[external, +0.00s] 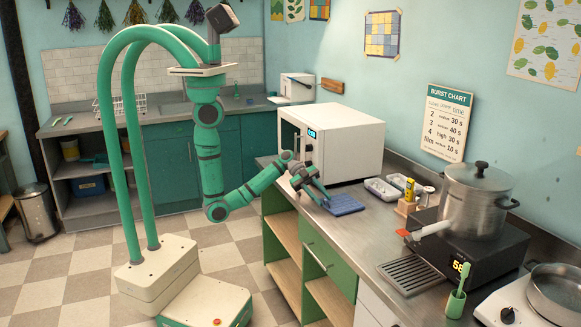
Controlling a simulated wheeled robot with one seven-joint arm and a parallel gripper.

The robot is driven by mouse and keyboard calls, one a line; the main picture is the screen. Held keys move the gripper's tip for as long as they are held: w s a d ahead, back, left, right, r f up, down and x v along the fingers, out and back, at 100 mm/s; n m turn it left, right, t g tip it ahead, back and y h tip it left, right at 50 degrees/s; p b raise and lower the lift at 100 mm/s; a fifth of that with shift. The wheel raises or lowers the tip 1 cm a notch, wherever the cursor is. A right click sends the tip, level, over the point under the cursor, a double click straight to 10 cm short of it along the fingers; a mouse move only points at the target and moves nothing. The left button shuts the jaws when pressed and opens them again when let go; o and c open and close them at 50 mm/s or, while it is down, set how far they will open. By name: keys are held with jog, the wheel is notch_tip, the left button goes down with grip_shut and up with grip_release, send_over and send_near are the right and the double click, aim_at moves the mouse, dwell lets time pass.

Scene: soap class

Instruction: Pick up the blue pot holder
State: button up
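The blue pot holder (345,204) lies flat on the steel counter, in front of the white microwave. My gripper (320,198) is at its left edge, low over the counter. The fingers are small and dark here, and I cannot tell whether they are open or shut, or whether they touch the pot holder. The left part of the pot holder is partly hidden by my gripper.
The microwave (345,143) stands close behind my gripper. White trays (382,189) and a wooden holder with a yellow item (409,190) are to the right. Farther right are a drain rack (411,274) and a large pot (477,203) on a black cooker (462,256).

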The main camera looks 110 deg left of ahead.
jog(key=shift+x, duration=1.05)
grip_shut()
